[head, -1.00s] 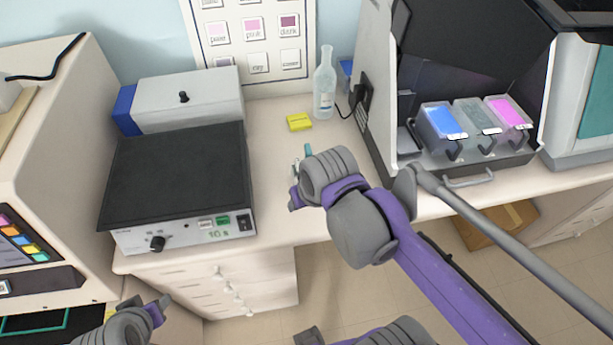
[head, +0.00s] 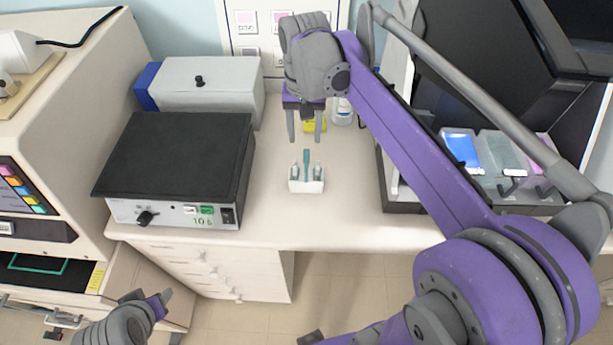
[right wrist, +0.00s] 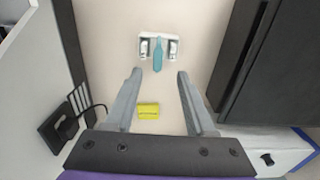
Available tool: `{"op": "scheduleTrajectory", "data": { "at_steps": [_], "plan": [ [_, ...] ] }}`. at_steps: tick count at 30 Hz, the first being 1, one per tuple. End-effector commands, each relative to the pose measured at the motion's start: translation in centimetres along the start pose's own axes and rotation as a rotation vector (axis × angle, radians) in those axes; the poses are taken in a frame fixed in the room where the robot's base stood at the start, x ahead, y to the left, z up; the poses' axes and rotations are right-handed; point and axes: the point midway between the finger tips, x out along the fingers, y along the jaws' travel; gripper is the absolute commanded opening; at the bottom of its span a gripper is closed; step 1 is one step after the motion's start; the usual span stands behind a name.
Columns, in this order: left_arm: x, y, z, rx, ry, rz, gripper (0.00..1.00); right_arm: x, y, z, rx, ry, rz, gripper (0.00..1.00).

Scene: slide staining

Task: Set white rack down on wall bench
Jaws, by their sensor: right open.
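The white rack (head: 306,186) stands on the wall bench (head: 270,228), between the black-topped device and the open dark cabinet. It has a teal upright piece in the middle and a grey metal clip on each side. The rack also shows in the right wrist view (right wrist: 159,45), beyond the fingertips. My right gripper (head: 306,138) is open and empty, above the bench behind the rack and apart from it. Its two fingers show in the right wrist view (right wrist: 159,72). My left gripper (head: 162,298) is low at the left, off the bench front; its fingers are unclear.
A black-topped device (head: 180,155) stands left of the rack. A yellow block (right wrist: 148,110) lies behind the rack, with a bottle (head: 343,112) near it. The dark cabinet holds blue and other staining trays (head: 461,148) at the right. Bench around the rack is clear.

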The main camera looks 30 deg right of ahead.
Motion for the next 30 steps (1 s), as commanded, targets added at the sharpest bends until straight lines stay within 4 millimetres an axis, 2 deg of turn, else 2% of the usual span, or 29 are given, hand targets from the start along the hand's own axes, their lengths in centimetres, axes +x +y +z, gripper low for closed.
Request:
{"op": "scheduleTrajectory", "data": {
  "at_steps": [3, 11, 18, 22, 28, 30],
  "plan": [
    [0.2, 0.0, 0.2, 0.000, -0.002, 0.000, 0.50, 2.1, 0.0, 0.0, -0.001, 0.000, 0.000, 0.55],
    [0.1, 0.0, 0.2, 0.000, -0.002, 0.000, 0.50, 4.1, 0.1, 0.0, -0.001, 0.001, 0.000, 0.55],
    [0.0, 0.0, 0.1, 0.000, -0.001, 0.000, 0.50, 7.7, 0.3, -0.1, -0.002, 0.001, 0.000, 0.55],
    [0.1, 0.0, 0.1, 0.000, -0.001, 0.000, 0.50, 8.5, 0.3, -0.1, -0.002, 0.001, 0.000, 0.55],
    [0.1, 0.0, 0.1, 0.000, -0.001, 0.000, 0.50, 8.5, 0.3, -0.1, -0.002, 0.001, 0.000, 0.55],
    [0.1, 0.0, 0.1, 0.000, -0.001, 0.000, 0.50, 8.5, 0.3, -0.1, -0.002, 0.001, 0.000, 0.44]
  ]
}}
